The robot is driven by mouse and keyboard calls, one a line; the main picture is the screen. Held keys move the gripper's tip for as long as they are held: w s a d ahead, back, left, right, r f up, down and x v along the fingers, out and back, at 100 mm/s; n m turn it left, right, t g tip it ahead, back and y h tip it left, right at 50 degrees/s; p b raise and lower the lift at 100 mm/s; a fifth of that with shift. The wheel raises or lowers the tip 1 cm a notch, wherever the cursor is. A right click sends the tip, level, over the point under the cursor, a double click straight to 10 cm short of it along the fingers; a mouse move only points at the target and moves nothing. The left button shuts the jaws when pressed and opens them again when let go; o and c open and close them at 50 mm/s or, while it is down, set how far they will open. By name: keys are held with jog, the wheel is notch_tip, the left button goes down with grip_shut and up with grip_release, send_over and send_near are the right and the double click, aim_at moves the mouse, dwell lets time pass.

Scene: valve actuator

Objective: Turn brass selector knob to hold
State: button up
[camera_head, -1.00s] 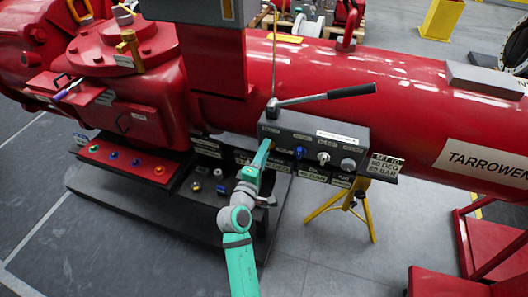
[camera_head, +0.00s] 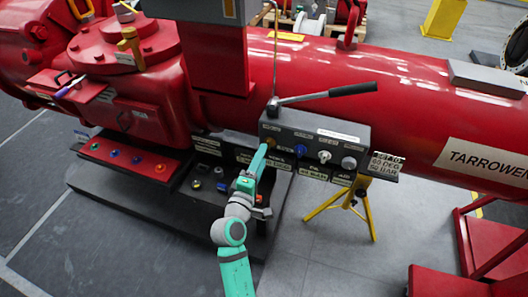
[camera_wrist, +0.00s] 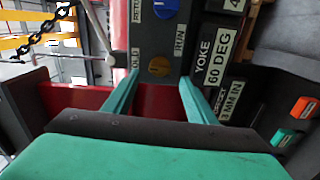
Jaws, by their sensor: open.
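The brass selector knob (camera_wrist: 159,66) sits on the dark face of a control box (camera_head: 318,145). In the wrist view a partly hidden label ending in "OLD" (camera_wrist: 135,56) is to its left and a "RUN" label (camera_wrist: 179,37) to its right. I cannot tell which way its mark points. My gripper (camera_wrist: 161,78) is open. Its two green fingers point at the box, one on each side of the knob in the picture, with no visible contact. In the head view my gripper (camera_head: 264,150) is at the left end of the box and largely hides the knob.
A blue knob (camera_head: 300,150) is beside the brass one, with a white knob (camera_head: 324,156) and a grey knob (camera_head: 348,162) further right. A black-handled lever (camera_head: 325,95) lies above the box. Label plates and a yellow stand (camera_head: 350,200) are below.

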jog(key=v, duration=0.6)
jog(key=shift+s, duration=0.3)
jog(key=s+f+m+g+y, duration=0.1)
jog(key=s+f+m+y, duration=0.15)
jog(key=s+f, duration=0.5)
jog(key=s+f+m+g+y, duration=0.1)
jog(key=s+f+y, duration=0.3)
jog(key=s, duration=0.6)
jog(key=s+d+r+m, duration=0.1)
jog(key=s+m, duration=0.4)
jog(key=s, duration=0.4)
jog(key=s+d+r+m, duration=0.2)
jog(key=s+m, duration=0.3)
jog(key=s, duration=0.5)
jog(key=shift+s+d+r+h, duration=0.25)
jog(key=shift+s+d+h, duration=0.1)
jog(key=shift+h, duration=0.1)
